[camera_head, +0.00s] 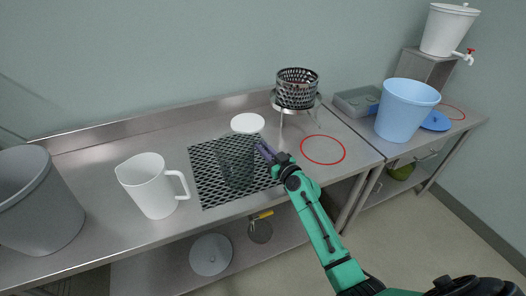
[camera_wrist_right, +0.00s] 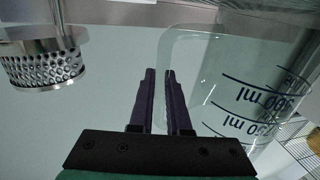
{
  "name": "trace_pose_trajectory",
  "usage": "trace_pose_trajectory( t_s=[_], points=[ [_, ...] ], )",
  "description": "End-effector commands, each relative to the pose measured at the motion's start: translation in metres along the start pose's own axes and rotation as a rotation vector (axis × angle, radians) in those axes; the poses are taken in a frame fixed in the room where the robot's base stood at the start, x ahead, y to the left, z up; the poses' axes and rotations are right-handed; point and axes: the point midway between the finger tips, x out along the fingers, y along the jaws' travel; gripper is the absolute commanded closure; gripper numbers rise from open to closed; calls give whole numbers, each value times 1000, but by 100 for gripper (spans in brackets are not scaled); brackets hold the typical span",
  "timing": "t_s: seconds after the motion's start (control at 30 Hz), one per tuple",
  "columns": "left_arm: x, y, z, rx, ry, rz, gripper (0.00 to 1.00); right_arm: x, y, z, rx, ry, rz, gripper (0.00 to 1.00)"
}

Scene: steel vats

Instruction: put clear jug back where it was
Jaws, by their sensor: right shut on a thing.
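The clear jug (camera_head: 236,165) is see-through and appears upright over the black mesh mat (camera_head: 205,183) on the steel bench. I cannot tell whether its base touches the mat. Its dark volume marks show in the right wrist view (camera_wrist_right: 262,100). My right gripper (camera_head: 264,150) is at the jug's right side, shut on its handle; the purple fingers also show in the wrist view (camera_wrist_right: 167,98). My left gripper is out of view.
A white jug (camera_head: 150,187) and grey vat (camera_head: 35,205) stand left. A white disc (camera_head: 248,123) lies behind the clear jug. A perforated basket (camera_head: 296,88) sits on a stand. A red ring (camera_head: 323,150) marks clear bench. A blue bucket (camera_head: 405,110) stands right.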

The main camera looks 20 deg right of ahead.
Motion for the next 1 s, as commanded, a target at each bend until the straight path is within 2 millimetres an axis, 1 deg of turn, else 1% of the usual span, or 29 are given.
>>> trace_pose_trajectory(
  t_s=[0.13,0.3,0.33,0.37,0.4,0.67,0.8,0.87,0.97,1.0],
  points=[
    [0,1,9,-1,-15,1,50,0,0,0,1,3,0,100],
    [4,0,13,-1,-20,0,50,0,0,4,1,2,0,100],
    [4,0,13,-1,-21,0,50,0,0,4,0,1,0,81],
    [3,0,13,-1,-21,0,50,0,0,3,0,1,0,70],
    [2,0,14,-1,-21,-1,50,0,0,3,0,1,0,55],
    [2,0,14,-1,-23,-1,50,0,0,3,0,1,0,55],
    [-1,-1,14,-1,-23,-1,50,-1,0,0,1,1,0,55],
    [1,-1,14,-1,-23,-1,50,-9,0,3,-1,-1,0,55],
    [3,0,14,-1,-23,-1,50,-27,0,3,0,-1,0,55],
    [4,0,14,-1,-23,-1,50,-36,0,3,-1,-2,0,55]
  ],
)
